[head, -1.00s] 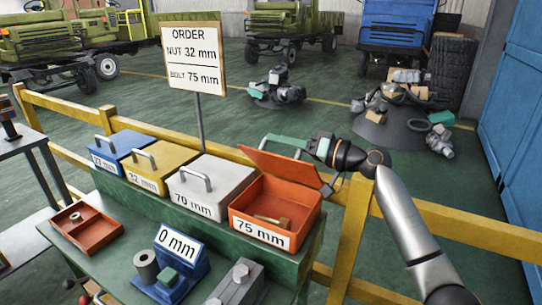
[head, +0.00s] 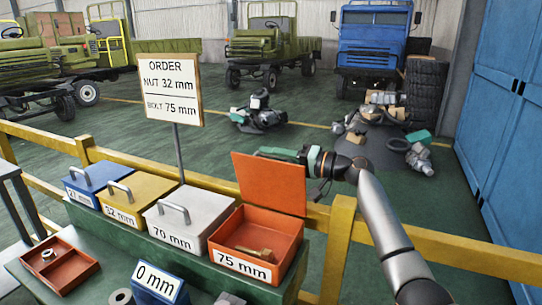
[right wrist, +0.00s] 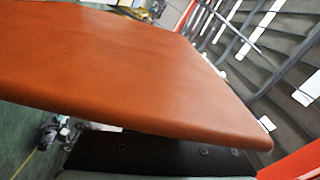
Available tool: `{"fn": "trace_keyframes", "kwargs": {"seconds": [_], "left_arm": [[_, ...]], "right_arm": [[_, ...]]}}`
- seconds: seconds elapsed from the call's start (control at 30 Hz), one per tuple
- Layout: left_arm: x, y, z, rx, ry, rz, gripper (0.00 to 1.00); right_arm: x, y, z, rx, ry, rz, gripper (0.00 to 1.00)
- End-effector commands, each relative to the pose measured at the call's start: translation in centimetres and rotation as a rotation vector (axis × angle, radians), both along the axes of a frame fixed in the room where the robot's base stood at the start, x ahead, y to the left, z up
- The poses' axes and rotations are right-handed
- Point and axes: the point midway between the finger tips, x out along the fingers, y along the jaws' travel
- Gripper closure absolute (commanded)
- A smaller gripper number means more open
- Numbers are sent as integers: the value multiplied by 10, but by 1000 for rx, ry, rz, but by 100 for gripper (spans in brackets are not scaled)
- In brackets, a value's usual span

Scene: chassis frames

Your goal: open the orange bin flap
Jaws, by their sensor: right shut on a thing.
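The orange bin (head: 232,262), labelled 75 mm, stands at the right end of the row of bins. Its flap (head: 268,184) stands up nearly vertical at the back, and the bin's inside shows. A brass-coloured bolt (head: 256,253) lies inside. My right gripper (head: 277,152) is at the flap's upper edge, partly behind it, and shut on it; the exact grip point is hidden. In the right wrist view the flap (right wrist: 130,75) fills much of the picture. My left gripper is not in view.
Closed blue (head: 98,180), yellow (head: 142,196) and grey (head: 182,217) bins stand left of the orange one. An order sign (head: 175,90) rises behind them. A yellow rail (head: 450,250) runs behind the bench. An orange tray (head: 62,272) lies at the front left.

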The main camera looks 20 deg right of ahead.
Motion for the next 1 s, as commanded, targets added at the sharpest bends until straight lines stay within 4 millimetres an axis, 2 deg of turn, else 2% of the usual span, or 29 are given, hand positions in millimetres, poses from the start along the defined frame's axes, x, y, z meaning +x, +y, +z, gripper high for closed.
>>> {"fn": "trace_keyframes", "kwargs": {"seconds": [0.23,0.27,0.5,0.77,0.87,1.0], "left_arm": [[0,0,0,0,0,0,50],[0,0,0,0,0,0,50],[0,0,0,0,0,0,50],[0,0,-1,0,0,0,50],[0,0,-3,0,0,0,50],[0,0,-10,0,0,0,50]], "right_arm": [[0,0,0,1,-1,-1,100],[0,0,0,1,-1,-1,78],[0,0,-1,0,0,-1,53],[-1,-1,-1,-1,0,-1,53],[-6,-7,-2,-1,-1,-2,53],[-23,-24,-3,-3,-1,-4,53]]}}
